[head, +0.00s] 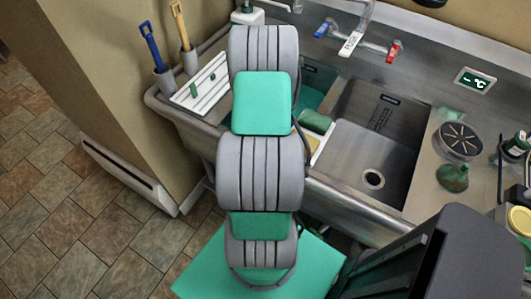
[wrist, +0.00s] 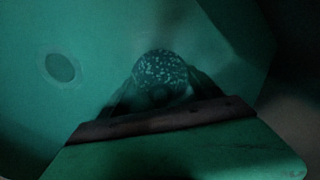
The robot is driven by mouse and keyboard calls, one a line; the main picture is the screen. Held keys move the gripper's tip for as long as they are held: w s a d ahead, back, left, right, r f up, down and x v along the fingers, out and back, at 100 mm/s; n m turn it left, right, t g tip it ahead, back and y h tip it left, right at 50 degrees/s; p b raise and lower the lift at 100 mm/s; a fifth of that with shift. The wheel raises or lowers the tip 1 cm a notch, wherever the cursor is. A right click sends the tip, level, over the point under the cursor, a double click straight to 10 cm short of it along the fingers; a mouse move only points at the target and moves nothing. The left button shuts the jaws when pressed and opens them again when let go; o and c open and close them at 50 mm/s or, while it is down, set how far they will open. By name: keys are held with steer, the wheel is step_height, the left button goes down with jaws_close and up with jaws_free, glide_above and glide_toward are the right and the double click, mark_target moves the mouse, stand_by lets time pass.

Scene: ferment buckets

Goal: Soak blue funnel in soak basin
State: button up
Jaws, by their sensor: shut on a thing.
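The soak basin (head: 312,84) is the left sink bowl, with teal inside, partly hidden behind my arm in the head view. My gripper is hidden behind the arm there. In the wrist view my gripper (wrist: 160,92) points into a dim teal space with a dark oval, perhaps a drain, at left. It is shut on a round, speckled dark thing (wrist: 160,68). The teal dimness hides its true colour, so I cannot tell for sure that it is the blue funnel. No blue funnel shows plainly in either view.
An empty steel sink bowl (head: 362,145) lies right of the basin, under a tap (head: 352,40). A white drain rack (head: 200,80) and brushes (head: 152,45) stand at left. A green funnel-shaped thing (head: 452,178) and bottles stand on the right counter.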

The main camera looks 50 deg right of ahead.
steer(key=shift+f, duration=0.65)
steer(key=shift+f+b, duration=0.45)
steer(key=shift+b, duration=0.25)
steer(key=o, duration=1.5)
steer(key=shift+o, duration=0.2)
steer(key=shift+r+p, duration=0.75)
steer(key=shift+r, duration=0.25)
steer(key=shift+r, duration=0.1)
steer(key=shift+r+p, duration=0.7)
steer(key=shift+r, duration=0.2)
